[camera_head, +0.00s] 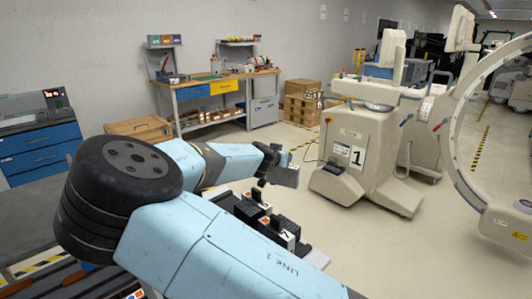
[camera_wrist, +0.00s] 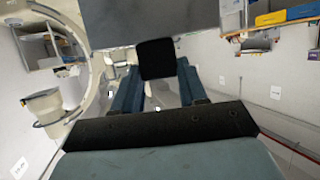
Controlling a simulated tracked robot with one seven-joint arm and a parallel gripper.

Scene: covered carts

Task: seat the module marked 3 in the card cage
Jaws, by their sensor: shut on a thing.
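My gripper (camera_head: 270,163) is stretched out past the blue arm in the head view. It is shut on a module (camera_head: 287,175), which shows as a small grey block held in the air. In the wrist view my gripper's two blue fingers (camera_wrist: 158,84) close on a black handle (camera_wrist: 157,58), with the module's broad grey body beyond it. No number shows on the held module. Black-handled modules (camera_head: 287,237) with white and orange labels stand in a row below, partly hidden by my arm. I cannot tell the card cage apart from their holder.
A workbench (camera_head: 220,82) with drawers, a wooden crate (camera_head: 142,128) and stacked boxes (camera_head: 302,103) stand along the back wall. A blue drawer cabinet (camera_head: 40,148) is at left. Open floor lies between.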

